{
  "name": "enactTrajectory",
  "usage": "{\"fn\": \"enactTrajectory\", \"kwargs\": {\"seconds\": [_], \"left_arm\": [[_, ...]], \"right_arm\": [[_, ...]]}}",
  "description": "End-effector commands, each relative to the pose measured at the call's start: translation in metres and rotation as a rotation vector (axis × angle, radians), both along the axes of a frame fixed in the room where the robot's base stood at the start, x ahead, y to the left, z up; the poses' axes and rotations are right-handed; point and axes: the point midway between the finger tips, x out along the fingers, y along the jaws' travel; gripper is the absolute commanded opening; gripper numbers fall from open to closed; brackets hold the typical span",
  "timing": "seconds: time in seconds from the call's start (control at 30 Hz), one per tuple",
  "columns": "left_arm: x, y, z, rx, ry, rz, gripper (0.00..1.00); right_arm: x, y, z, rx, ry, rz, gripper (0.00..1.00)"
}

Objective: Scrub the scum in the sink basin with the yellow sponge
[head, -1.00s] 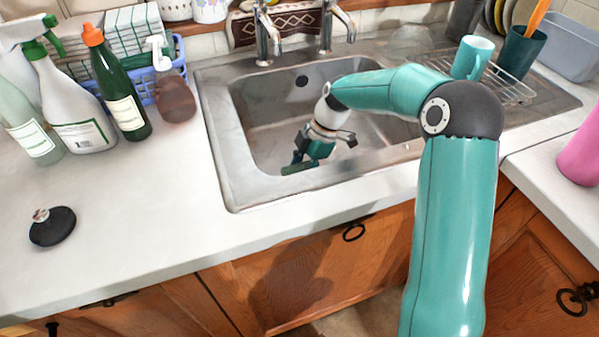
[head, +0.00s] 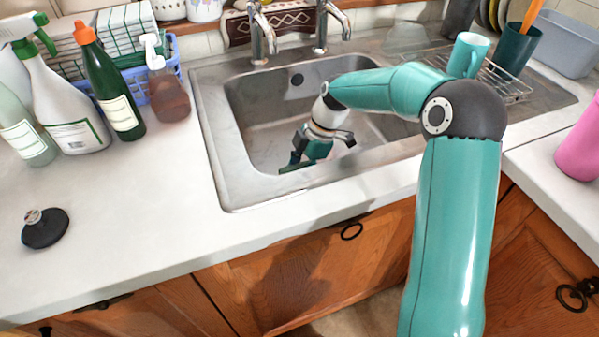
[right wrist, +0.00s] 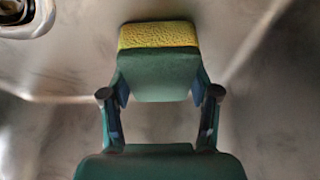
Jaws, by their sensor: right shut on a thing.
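The yellow sponge (right wrist: 157,36) shows in the right wrist view as a yellow, textured strip above a dark green face. My right gripper (head: 301,158) is shut on it, with one finger on each side, low inside the sink basin near its front left part. In the head view only a dark green edge shows below the fingers; the yellow is hidden. The steel sink basin (head: 262,135) has dull, brownish grey walls and floor. I cannot make out a distinct patch of scum. I cannot tell whether the sponge touches the basin. My left gripper is not in view.
Two taps (head: 262,35) stand behind the basin. Spray and soap bottles (head: 110,85) and a blue basket (head: 165,78) stand left. A black plug (head: 45,229) lies on the counter. A teal mug (head: 467,55) and wire rack (head: 510,85) are right. The left front counter is mostly clear.

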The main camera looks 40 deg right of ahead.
Motion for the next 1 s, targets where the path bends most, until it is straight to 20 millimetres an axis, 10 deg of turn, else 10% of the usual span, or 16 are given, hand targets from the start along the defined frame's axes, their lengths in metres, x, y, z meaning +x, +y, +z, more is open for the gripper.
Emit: {"fn": "enactTrajectory", "kwargs": {"seconds": [1.0], "left_arm": [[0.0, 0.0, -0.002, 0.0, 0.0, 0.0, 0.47]], "right_arm": [[0.0, 0.0, 0.0, 0.001, 0.004, 0.002, 0.33]]}}
